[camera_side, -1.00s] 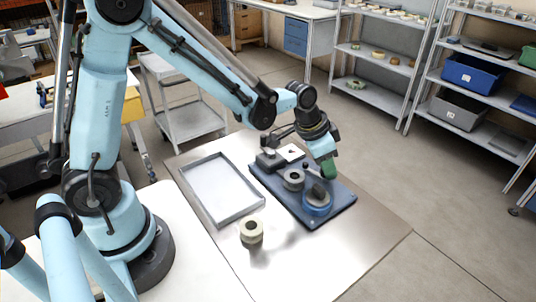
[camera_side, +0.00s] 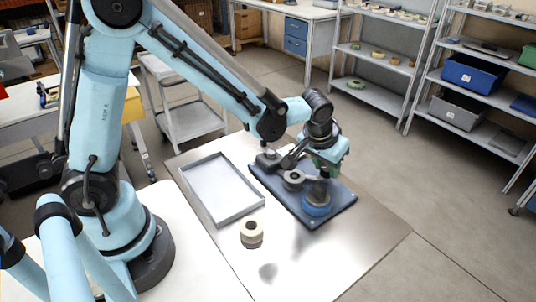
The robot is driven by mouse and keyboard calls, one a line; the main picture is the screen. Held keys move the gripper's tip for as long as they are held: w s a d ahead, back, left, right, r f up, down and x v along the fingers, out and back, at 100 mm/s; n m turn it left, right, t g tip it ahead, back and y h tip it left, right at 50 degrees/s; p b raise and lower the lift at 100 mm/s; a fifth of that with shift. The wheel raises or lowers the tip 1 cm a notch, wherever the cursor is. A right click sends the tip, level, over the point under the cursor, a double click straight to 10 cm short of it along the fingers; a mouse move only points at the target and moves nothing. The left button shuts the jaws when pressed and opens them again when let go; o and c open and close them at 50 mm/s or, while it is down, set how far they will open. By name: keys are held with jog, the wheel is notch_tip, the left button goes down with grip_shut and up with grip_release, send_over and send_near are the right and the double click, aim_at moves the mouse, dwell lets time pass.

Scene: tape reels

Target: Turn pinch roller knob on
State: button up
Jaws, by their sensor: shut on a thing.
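The tape machine's dark blue base plate (camera_side: 338,203) lies on the metal table. A blue reel (camera_side: 317,205) sits on its front part, and a grey round part (camera_side: 293,178) sits just left of it. My gripper (camera_side: 318,172) points down over the plate, above and behind the blue reel. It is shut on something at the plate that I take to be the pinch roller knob. The knob itself is hidden by the gripper and wrist, so its turn position cannot be seen.
An empty grey tray (camera_side: 256,210) lies left of the plate. The table's front right area is clear. Shelves with bins (camera_side: 470,76) stand well behind at the right.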

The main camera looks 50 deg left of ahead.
dwell(0.3)
jog(key=o, duration=1)
jog(key=shift+o, duration=0.2)
jog(key=shift+r, duration=0.1)
jog(key=v, duration=1.2)
jog(key=s+a+m+t, duration=0.2)
jog(key=s+a, duration=0.5)
jog(key=s, duration=0.3)
jog(key=shift+a+f+t+h, duration=0.25)
jog(key=shift+f+t+h, duration=0.05)
jog(key=shift+f+h, duration=0.1)
